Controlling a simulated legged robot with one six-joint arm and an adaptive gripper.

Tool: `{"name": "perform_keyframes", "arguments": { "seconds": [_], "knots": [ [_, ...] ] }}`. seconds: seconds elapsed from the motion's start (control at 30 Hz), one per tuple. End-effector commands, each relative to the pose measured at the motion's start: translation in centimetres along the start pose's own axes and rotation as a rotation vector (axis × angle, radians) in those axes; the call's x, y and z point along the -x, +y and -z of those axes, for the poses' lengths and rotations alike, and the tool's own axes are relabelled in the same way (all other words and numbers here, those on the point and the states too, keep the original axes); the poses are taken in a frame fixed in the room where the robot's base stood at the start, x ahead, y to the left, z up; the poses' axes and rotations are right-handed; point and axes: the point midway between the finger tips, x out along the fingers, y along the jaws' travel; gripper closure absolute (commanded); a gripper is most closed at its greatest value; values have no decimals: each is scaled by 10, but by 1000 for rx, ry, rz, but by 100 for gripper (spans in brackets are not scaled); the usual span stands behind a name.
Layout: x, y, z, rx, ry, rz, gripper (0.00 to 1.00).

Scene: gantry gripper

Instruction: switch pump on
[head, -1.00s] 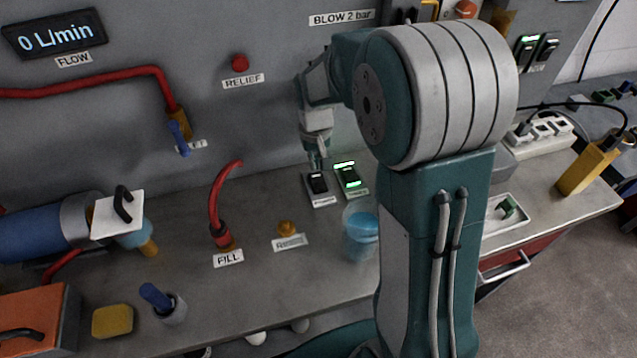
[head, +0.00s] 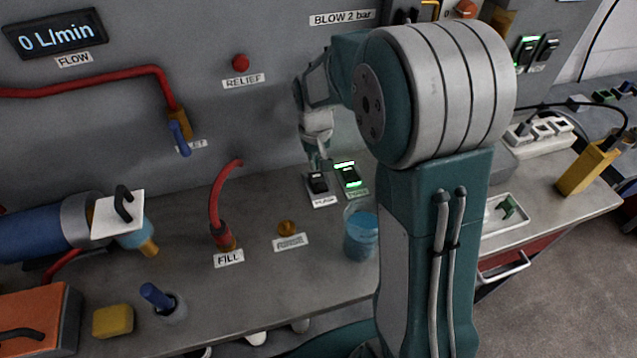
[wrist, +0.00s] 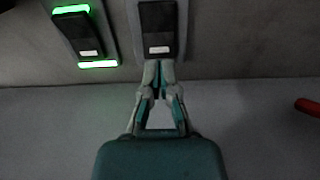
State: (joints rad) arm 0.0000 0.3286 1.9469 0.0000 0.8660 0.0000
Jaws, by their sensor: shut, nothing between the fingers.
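The pump switch (head: 317,184) is a black rocker on the bench against the grey panel, with a white label in front. It shows no green light. In the wrist view the pump switch (wrist: 158,28) is at the top centre. My gripper (head: 319,168) is shut and empty, pointing down at the switch. In the wrist view my gripper's fingertips (wrist: 157,66) overlap the near edge of the unlit switch plate; I cannot tell whether they touch it.
A second rocker switch (head: 348,176), lit green, stands close to the right of the pump switch. A beaker of blue liquid (head: 361,236) stands in front of it. The flow display (head: 54,36) reads 0 L/min. A red hose (head: 219,200) rises to the left.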

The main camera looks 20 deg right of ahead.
Motion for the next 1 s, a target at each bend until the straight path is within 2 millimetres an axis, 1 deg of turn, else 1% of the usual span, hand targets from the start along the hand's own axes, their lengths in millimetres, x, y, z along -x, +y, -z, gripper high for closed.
{"name": "perform_keyframes", "arguments": {
  "seconds": [1.0],
  "knots": [
    [-13, 0, 0, 0, -1, 0, 100]
  ]
}}
